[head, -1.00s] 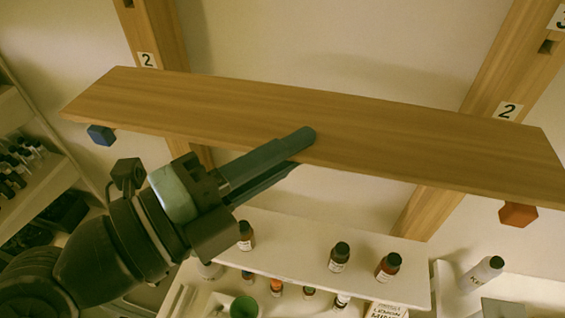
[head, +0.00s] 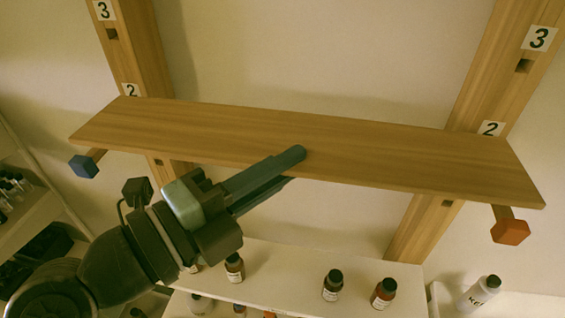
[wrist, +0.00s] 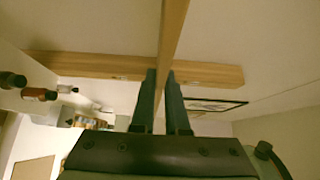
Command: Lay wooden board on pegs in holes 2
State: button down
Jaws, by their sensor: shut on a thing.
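The wooden board (head: 350,148) is held roughly level across the two posts, and its back edge is close to them. My gripper (head: 295,160) is shut on the front edge of the board near its middle. In the wrist view the board (wrist: 173,35) appears edge-on between the fingers (wrist: 164,85). A blue-ended peg (head: 84,166) juts out below the board's left end, and an orange-ended peg (head: 511,231) below its right end. The number 2 labels (head: 490,128) show just above the board's back edge. The peg holes are hidden, and I cannot tell whether the board touches the pegs.
The left post (head: 137,45) and right post (head: 505,75) carry number 3 labels with open holes higher up. A white shelf (head: 300,285) with several small bottles (head: 333,284) is below the board. The wall above the board is clear.

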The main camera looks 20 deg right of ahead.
jog(key=shift+f+b, duration=0.45)
jog(key=shift+f, duration=0.15)
dwell(0.5)
jog(key=c, duration=0.8)
grip_release()
jog(key=shift+c, duration=0.2)
